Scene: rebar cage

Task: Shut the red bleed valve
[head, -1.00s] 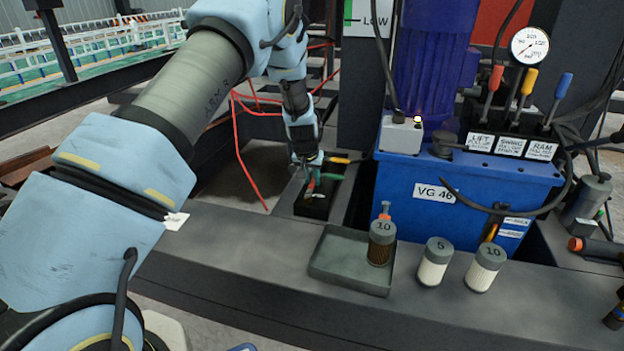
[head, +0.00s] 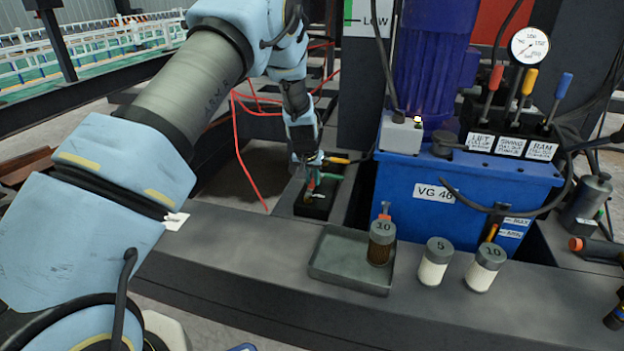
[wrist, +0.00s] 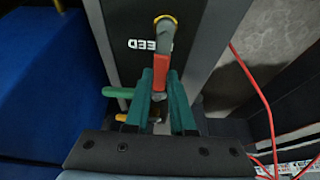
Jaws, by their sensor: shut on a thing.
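The red bleed valve handle (wrist: 161,70) shows in the wrist view on a grey lever, beside an upside-down label partly reading "EED". My gripper (wrist: 160,92) has its two teal fingers closed on either side of the red grip. A green handle (wrist: 118,92) and a yellow handle (wrist: 124,117) lie just left of the fingers. In the head view my gripper (head: 310,175) is low over the small dark valve block (head: 313,207), left of the blue power unit. The red grip is hard to make out there.
The blue VG 46 tank (head: 405,185) stands right of the valve block. Red hoses (head: 240,150) hang behind the arm.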

